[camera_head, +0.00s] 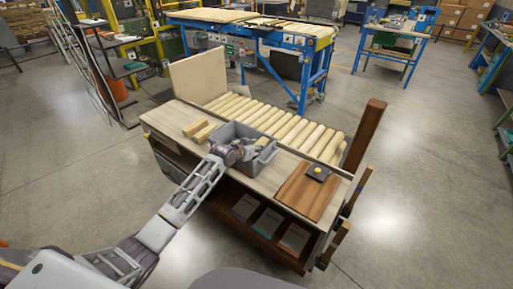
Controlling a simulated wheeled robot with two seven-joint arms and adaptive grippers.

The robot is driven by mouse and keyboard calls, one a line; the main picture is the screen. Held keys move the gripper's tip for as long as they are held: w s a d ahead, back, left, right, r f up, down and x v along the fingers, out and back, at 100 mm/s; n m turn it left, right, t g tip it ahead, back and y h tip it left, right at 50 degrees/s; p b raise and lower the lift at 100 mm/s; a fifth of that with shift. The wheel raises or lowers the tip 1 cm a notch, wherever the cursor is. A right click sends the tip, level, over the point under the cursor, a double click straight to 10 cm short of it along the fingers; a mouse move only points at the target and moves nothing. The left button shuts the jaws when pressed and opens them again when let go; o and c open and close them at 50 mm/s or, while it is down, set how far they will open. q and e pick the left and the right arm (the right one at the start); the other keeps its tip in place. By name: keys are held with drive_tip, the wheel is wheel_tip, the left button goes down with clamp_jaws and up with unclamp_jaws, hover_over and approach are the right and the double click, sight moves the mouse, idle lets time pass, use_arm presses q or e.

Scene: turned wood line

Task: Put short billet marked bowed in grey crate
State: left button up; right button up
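The grey crate (266,166) stands on the wooden bench top (165,123), near its middle. A pale wooden piece (261,143) shows inside the crate, partly hidden; I cannot tell what mark it carries. Two short pale billets (195,127) (207,132) lie on the bench to the left of the crate. No bowed mark is readable on them. My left gripper (243,151) is at the left part of the crate, over or inside its opening. Its fingers are too small and dark to tell open from shut. My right gripper is not in view.
A reddish-brown board (307,194) with a small black device (318,173) lies on the bench's right. A row of round pale rods (290,129) runs behind the crate. A dark post (364,136) rises at the right end. The bench's far left is bare.

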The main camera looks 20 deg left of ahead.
use_arm(q)
drive_tip(key=o, duration=1)
drive_tip(key=shift+f, duration=0.15)
drive_tip(key=shift+c, duration=0.2)
drive_tip(key=shift+r, duration=0.55)
drive_tip(key=v, duration=1.2)
